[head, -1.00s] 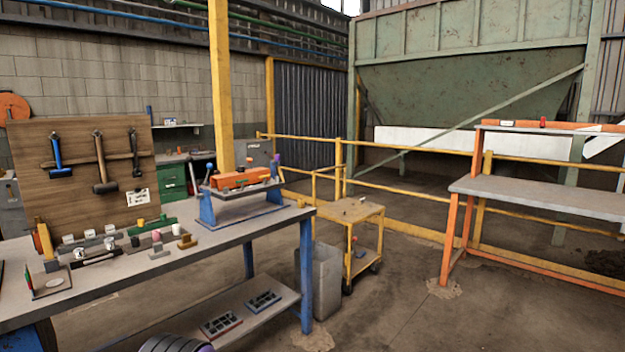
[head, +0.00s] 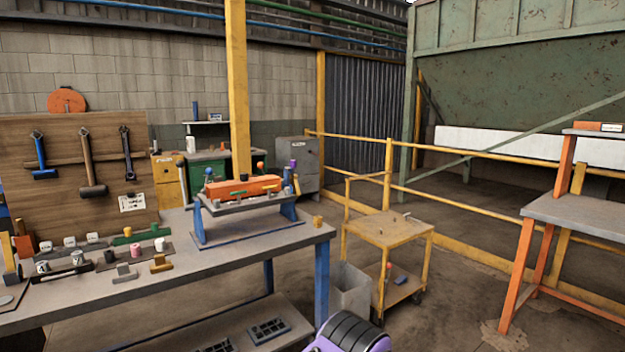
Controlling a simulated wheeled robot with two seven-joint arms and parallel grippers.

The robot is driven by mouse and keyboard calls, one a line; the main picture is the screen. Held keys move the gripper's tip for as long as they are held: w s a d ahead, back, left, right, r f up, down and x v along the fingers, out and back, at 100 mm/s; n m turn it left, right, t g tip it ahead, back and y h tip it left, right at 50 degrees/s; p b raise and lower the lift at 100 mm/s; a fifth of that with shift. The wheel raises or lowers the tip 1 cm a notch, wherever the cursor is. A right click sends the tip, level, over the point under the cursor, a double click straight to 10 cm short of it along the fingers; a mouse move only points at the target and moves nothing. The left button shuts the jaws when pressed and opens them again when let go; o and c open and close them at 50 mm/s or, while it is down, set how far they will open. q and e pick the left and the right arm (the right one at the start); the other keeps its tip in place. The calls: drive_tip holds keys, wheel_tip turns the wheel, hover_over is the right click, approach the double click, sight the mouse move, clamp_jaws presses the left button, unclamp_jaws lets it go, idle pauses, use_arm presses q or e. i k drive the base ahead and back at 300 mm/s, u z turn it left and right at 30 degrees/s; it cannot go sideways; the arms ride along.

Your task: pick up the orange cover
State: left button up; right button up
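The orange cover (head: 243,187) is a long block lying on a grey tray-like fixture (head: 222,206) with blue legs. The fixture stands on the right part of the grey workbench (head: 215,257). Small knobs and handles in blue, orange and purple rise around the cover. A black and purple ribbed part of mine shows at the bottom edge, well in front of the fixture. I see no gripper fingers in the head view, and nothing touches the cover.
A board with hammers (head: 91,165) stands at the bench's left, with small blocks in front. A grey bin (head: 351,290) and a yellow cart (head: 390,232) stand right of the bench. An orange-legged table (head: 580,217) is at far right. Open floor lies between cart and table.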

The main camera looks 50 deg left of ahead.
sight(221, 190)
drive_tip(key=i, duration=1.4)
drive_tip(key=u, duration=0.7)
drive_tip(key=i, duration=0.8)
drive_tip(key=u, duration=0.8)
